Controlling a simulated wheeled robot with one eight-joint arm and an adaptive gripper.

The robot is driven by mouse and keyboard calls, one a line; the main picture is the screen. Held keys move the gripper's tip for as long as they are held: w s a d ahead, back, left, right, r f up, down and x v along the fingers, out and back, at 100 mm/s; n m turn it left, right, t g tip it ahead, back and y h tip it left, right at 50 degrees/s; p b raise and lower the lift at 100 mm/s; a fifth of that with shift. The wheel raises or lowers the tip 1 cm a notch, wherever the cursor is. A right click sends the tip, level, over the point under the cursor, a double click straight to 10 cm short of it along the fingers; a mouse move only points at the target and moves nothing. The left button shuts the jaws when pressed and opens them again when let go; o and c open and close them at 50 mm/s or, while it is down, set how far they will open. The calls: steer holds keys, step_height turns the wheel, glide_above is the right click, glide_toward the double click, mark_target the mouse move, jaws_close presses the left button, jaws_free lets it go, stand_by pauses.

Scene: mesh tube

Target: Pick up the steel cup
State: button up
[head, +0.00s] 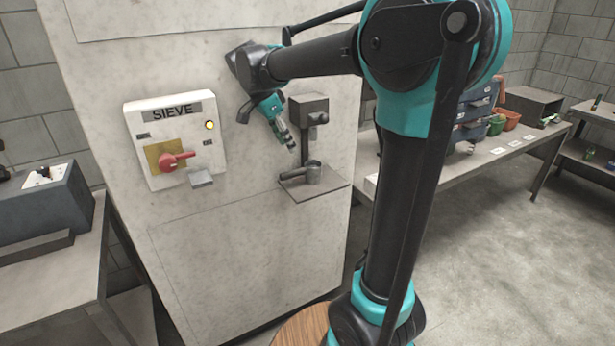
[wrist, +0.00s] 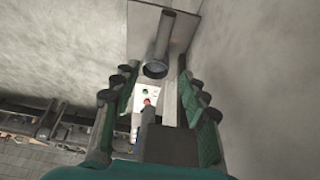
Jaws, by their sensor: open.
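In the wrist view a grey metal cylinder (wrist: 163,42) with a dark round end shows beyond the spread fingers; I cannot tell if this is the cup or the spout.
A dark dispenser with a spout (head: 316,119) is fixed to the machine above the cup, right of my gripper. The SIEVE box (head: 188,120) with a red handle (head: 172,160) is at left. A bench (head: 490,150) with bins stands at right; the floor before it is clear.

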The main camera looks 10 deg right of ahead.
mark_target(300, 169)
steer(key=x, duration=1.3)
steer(key=shift+d+f, duration=0.1)
steer(key=shift+f, duration=0.05)
jaws_close()
